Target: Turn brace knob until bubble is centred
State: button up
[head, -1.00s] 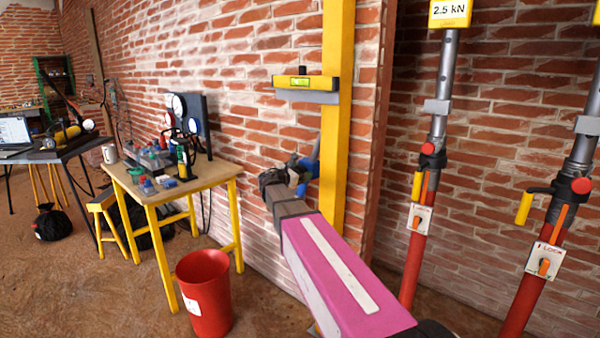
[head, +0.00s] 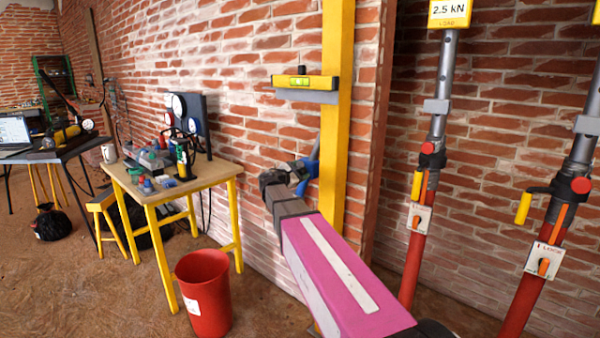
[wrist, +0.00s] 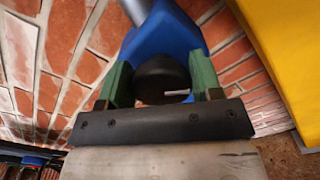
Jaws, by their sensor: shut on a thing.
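My gripper (wrist: 163,88) is shut on a round black knob (wrist: 160,75) with a white mark line, in the wrist view. Its two green fingers press on the knob's sides. The knob sits on a blue brace head (wrist: 165,32) joined to a grey tube (wrist: 135,8). A yellow spirit level (head: 306,82) is fixed across the post. Its green vial shows, but the bubble's place is too small to tell.
Two red and grey props stand at the right, one with a 2.5 kN display (head: 450,13). A wooden table (head: 172,182) with tools stands left, with a red bucket (head: 203,295) in front. A brick wall (head: 255,130) lies close behind the post.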

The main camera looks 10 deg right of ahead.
jog(key=o, duration=0.9)
jog(key=shift+c, duration=0.2)
jog(key=v, duration=1.1)
